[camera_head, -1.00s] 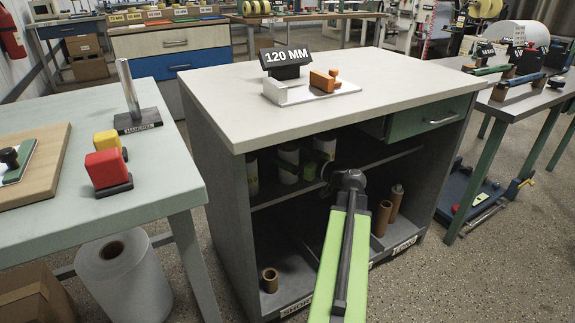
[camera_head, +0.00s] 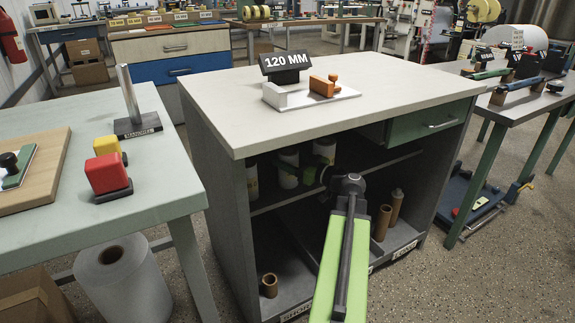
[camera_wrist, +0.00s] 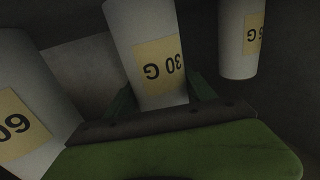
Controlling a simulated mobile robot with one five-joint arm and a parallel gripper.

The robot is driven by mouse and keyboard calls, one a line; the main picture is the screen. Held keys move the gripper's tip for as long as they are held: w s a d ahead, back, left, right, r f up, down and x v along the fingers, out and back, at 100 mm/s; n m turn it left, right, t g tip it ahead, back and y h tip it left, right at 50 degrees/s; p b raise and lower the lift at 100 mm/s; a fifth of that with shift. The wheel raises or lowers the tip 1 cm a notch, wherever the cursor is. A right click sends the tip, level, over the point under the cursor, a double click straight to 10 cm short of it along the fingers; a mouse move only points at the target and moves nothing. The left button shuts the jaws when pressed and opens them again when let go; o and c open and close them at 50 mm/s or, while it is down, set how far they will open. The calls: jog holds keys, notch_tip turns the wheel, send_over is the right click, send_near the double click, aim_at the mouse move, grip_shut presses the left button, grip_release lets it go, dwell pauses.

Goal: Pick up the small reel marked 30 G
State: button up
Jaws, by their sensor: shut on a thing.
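The small reel marked 30 G (camera_wrist: 150,55) is white with a yellowish label, its text upside down in the wrist view. It stands between the green fingers of my gripper (camera_wrist: 163,98), which is shut on it. In the head view my gripper (camera_head: 308,174) is inside the cabinet's upper shelf space, at the middle white reel (camera_head: 289,157). Part of that reel is hidden by the gripper and the shadow.
A reel marked 60 (camera_wrist: 22,85) and another labelled reel (camera_wrist: 241,40) flank it closely. The shelf (camera_head: 268,208) lies below and the cabinet top (camera_head: 225,112) above. Brown cores (camera_head: 383,222) stand on the cabinet floor, right of my arm.

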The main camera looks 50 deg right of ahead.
notch_tip(320, 180, up, 10)
jog(key=p, duration=1)
jog(key=shift+r, duration=0.1)
